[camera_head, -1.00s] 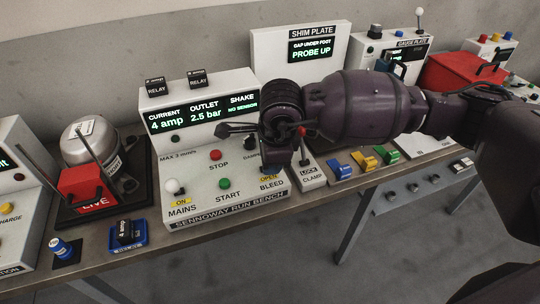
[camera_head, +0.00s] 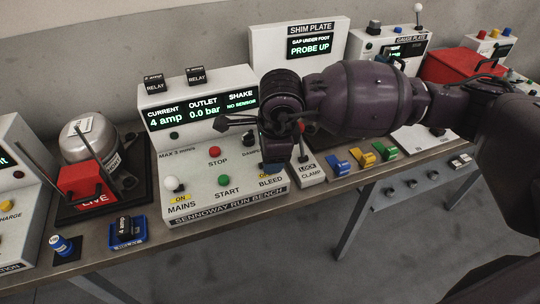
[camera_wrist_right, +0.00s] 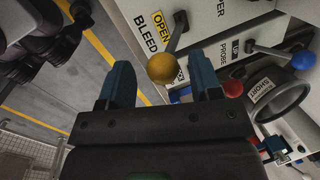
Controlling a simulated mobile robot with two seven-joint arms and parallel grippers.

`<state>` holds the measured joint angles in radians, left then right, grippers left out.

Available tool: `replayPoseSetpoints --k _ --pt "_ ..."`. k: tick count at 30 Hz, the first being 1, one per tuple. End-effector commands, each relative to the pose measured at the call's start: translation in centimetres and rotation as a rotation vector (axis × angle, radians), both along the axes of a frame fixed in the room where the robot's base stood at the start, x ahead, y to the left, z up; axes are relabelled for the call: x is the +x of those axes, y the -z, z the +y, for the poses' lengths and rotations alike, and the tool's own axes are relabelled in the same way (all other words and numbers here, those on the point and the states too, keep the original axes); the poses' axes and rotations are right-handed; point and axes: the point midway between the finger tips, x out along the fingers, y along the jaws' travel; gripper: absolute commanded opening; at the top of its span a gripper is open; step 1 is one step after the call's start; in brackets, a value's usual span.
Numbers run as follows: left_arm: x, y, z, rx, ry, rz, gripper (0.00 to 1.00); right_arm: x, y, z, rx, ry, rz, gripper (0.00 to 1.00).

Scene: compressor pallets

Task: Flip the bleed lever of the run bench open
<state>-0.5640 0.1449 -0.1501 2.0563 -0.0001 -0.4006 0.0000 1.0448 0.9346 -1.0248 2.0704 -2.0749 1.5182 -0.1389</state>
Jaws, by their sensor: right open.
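The run bench (camera_head: 205,205) is a white console with a black display reading 4 amp, outlet 0.0 bar and no sensor. Its bleed lever has a yellow ball (camera_wrist_right: 163,68) on a grey stem. In the right wrist view the stem lies beside the yellow OPEN label (camera_wrist_right: 157,25). My right gripper (camera_wrist_right: 163,85) is open, with the ball in the gap between its blue fingertips; I cannot tell whether either touches it. In the head view my right gripper (camera_head: 272,160) is over the bleed corner and hides the lever. My left gripper is out of view.
The lock clamp lever (camera_head: 302,150) stands close to the right of my gripper. Blue, yellow and green blocks (camera_head: 362,158) lie further right. The shim plate box (camera_head: 300,45) stands behind. The motor with a red LIVE box (camera_head: 82,185) is at left.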

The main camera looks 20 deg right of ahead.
Motion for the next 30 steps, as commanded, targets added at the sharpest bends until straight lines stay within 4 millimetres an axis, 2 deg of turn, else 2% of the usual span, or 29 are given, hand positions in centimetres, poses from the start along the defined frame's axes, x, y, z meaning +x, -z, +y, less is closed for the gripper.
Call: replayPoseSetpoints --k 1,9,15,21,30 --pt "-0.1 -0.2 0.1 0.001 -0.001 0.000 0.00 -0.1 -1.2 -0.1 0.000 0.000 -0.006 0.58" --pt "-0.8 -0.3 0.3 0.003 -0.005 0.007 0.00 -1.2 -6.0 -0.3 0.000 0.000 -0.004 0.58" --pt "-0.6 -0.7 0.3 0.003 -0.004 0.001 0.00 -1.7 -8.3 -0.3 0.001 -0.001 -0.001 0.58" --pt "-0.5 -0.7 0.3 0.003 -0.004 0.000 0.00 -1.9 -9.0 -0.4 0.000 0.000 0.002 0.58" --pt "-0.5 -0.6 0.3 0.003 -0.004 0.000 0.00 -1.9 -9.0 -0.4 0.000 0.000 0.002 0.58"
